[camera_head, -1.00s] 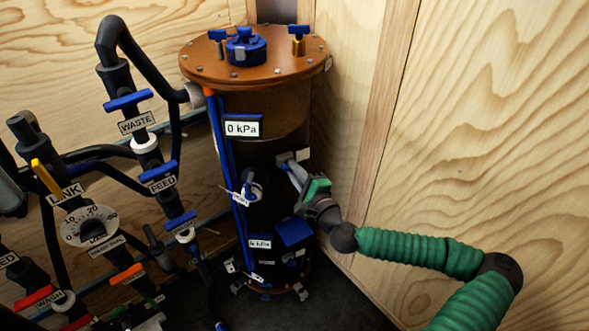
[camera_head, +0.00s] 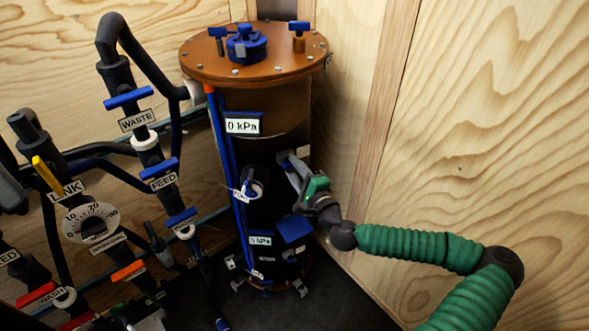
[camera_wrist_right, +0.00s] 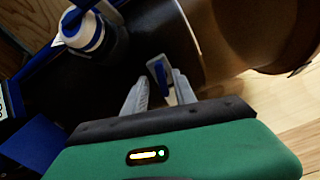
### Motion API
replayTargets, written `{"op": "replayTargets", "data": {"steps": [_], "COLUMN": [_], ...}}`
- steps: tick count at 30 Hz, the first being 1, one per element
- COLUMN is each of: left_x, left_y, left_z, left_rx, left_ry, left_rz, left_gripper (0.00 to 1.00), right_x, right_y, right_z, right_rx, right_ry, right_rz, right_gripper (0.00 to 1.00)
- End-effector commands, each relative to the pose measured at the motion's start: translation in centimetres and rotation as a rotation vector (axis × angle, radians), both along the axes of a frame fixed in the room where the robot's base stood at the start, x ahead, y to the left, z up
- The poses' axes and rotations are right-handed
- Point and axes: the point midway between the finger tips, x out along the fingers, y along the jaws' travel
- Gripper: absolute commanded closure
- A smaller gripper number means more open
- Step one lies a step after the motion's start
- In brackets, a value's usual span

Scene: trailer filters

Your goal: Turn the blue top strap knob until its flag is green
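The dark filter cylinder (camera_head: 265,145) stands upright in the corner under a round orange-brown lid. My right gripper (camera_head: 287,160) is at the cylinder's right side, below the lid. In the right wrist view, a small blue knob (camera_wrist_right: 158,72) lies between the tips of my right gripper (camera_wrist_right: 164,80). The two grey fingers are apart, with a gap beside the knob; firm contact does not show. A pale patch lies below the knob; I cannot tell whether it is a flag. No green flag shows. In the head view the fingers hide the knob. My left gripper is out of view.
A blue hose runs down the cylinder beside a 0 kPa display (camera_head: 242,126). Pipes with blue valve handles, a dial (camera_head: 92,222) and labels fill the left. A blue panel (camera_head: 295,228) sits below my gripper. Wooden walls close in at right.

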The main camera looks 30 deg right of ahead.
Motion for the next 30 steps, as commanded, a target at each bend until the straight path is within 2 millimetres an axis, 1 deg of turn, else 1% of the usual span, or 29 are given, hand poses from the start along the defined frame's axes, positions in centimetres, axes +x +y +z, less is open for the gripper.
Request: {"op": "replayTargets", "data": {"steps": [5, 8, 11, 15, 16, 17, 18, 23, 24, 27, 30], "left_x": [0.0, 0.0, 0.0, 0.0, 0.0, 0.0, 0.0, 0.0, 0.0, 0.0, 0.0], "left_y": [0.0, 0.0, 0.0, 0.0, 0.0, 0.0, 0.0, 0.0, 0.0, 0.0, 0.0], "left_z": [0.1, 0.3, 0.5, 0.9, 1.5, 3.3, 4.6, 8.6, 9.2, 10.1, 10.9], "left_rx": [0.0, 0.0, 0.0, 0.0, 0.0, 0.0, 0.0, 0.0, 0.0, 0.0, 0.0], "left_ry": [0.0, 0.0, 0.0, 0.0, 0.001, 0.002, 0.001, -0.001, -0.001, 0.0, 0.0], "left_rz": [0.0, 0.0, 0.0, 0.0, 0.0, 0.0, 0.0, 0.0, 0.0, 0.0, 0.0], "left_gripper": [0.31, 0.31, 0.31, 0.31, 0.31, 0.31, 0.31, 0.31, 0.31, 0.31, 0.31], "right_x": [-0.3, -1.6, -4.1, -8.3, -9.0, -9.0, -9.4, -11.0, -11.8, -14.4, -15.8], "right_y": [-0.1, 0.0, 0.1, 0.5, 0.6, 0.4, 0.2, 0.8, 0.9, 1.1, 1.2], "right_z": [0.1, 0.1, 0.2, 0.2, 0.6, 1.4, 1.4, 1.4, 1.2, 0.7, 0.5], "right_rx": [-0.001, 0.0, 0.001, 0.002, 0.003, 0.005, 0.006, 0.007, 0.006, 0.006, 0.003], "right_ry": [-0.002, 0.0, 0.0, 0.0, -0.001, 0.001, 0.002, 0.001, 0.001, 0.003, 0.0], "right_rz": [-0.001, -0.002, -0.004, -0.005, -0.006, -0.009, -0.012, -0.006, -0.007, -0.007, -0.006], "right_gripper": [0.67, 0.67, 0.67, 0.67, 0.67, 0.67, 0.67, 0.67, 0.67, 0.67, 0.67]}}
